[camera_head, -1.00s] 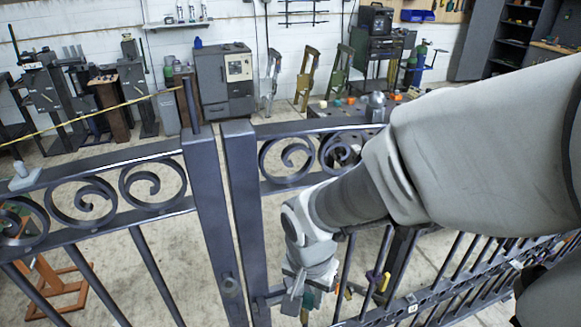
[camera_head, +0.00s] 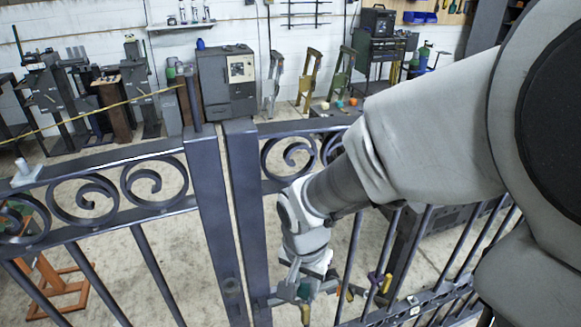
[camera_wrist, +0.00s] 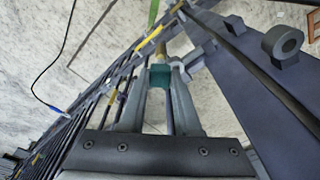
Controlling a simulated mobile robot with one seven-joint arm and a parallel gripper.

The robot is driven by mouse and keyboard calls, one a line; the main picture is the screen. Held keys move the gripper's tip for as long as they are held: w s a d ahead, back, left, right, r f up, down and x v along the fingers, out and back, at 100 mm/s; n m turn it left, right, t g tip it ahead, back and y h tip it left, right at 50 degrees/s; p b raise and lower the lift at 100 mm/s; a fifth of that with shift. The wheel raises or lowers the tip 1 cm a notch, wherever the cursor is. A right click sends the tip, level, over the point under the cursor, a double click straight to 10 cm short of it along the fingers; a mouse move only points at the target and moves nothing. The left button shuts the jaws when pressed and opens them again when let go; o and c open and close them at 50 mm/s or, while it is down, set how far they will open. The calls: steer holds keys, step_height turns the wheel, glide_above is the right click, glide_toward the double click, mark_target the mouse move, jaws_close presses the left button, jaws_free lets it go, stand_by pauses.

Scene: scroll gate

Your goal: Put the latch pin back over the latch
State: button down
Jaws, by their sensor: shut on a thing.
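The scroll gate (camera_head: 240,200) has two leaves that meet at two dark posts. My gripper (camera_head: 303,290) is low on the right leaf, beside its post. In the wrist view my gripper (camera_wrist: 160,80) is shut on a teal block with a yellow end (camera_wrist: 160,72); I cannot tell for sure that this is the latch pin. Its yellow end shows below the fingers in the head view. A short grey bar (camera_head: 276,298), perhaps the latch, lies between the post and my fingers. A grey ring (camera_wrist: 282,42) sits on the post in the wrist view. Contact with the latch is unclear.
A purple and yellow piece (camera_head: 380,281) is on the right leaf's bars. A lower rail (camera_head: 420,306) and upright bars are close to my gripper. A white fitting (camera_head: 27,172) stands on the left leaf's top rail. Machines stand by the back wall.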

steer(key=shift+w+a+f+b, duration=0.25)
steer(key=shift+w+f+b, duration=0.2)
steer(key=shift+w+f, duration=0.3)
steer(key=shift+w+a+f+b, duration=0.2)
steer(key=shift+w+f+b, duration=0.35)
steer(key=shift+w, duration=0.35)
steer(key=shift+w+a+f+b, duration=0.25)
steer(key=shift+w+f+b, duration=0.1)
steer(key=shift+w+f, duration=0.45)
steer(key=shift+f+b, duration=1.2)
steer(key=shift+f, duration=0.05)
stand_by(1.0)
steer(key=c, duration=0.5)
jaws_free()
steer(key=r, duration=0.5)
steer(key=s+r+p, duration=0.1)
steer(key=r, duration=1.1)
steer(key=shift+s+a+r+p, duration=0.2)
steer(key=shift+s+a+p, duration=0.1)
steer(key=shift+a, duration=0.05)
